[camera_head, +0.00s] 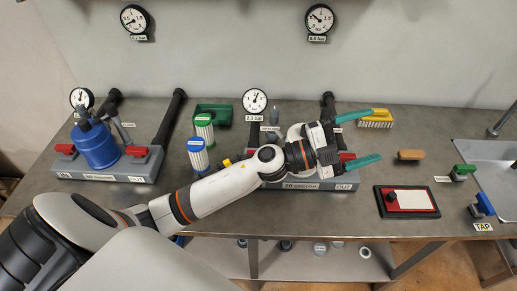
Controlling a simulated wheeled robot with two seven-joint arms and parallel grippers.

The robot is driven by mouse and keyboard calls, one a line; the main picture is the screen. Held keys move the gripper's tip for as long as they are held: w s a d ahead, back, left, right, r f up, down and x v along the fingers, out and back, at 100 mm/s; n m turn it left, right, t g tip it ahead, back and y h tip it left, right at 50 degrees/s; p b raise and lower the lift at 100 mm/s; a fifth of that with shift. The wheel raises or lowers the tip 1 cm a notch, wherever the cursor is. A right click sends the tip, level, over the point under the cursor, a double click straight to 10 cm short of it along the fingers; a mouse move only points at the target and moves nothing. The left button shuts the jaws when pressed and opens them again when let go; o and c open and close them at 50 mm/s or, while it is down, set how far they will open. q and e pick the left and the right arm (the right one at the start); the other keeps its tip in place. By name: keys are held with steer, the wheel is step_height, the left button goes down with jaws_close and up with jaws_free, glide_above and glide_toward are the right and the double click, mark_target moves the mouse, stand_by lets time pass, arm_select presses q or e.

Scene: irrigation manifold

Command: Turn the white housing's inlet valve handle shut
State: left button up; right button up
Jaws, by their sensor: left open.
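The white housing (296,131) stands on a grey manifold base (312,184) right of centre, largely behind my left arm. The base is labelled "20 micron", with "OUT" at its right end. A red handle (347,156) shows at that outlet end, partly covered by my gripper. My left gripper (376,134) is open with teal fingers spread, over the right side of the white housing. My right gripper is not in view.
A blue housing (96,145) with two red handles stands on another base at left. Filter cartridges (197,153) and a green tray (213,113) sit between.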

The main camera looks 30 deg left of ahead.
arm_select(q)
steer(key=a+f+m+g+y, duration=0.7)
steer(key=f+m+g, duration=0.3)
steer(key=g, duration=0.2)
steer(key=a+r+n+g+y, duration=0.1)
steer(key=a+n+g+y, duration=0.15)
steer(key=a+y, duration=1.15)
steer(key=a+f+h+p, duration=0.1)
steer(key=f, duration=0.2)
steer(key=a+f+h+p, duration=0.1)
steer(key=a+f+h, duration=0.1)
steer(key=f, duration=0.2)
steer(key=w+a+f+h, duration=0.1)
steer(key=f, duration=0.3)
steer(key=shift+a+f+n+t+h+p, duration=0.15)
steer(key=shift+a+n+t+h+p, duration=0.15)
steer(key=shift+a+t+p, duration=0.1)
steer(key=c, duration=1)
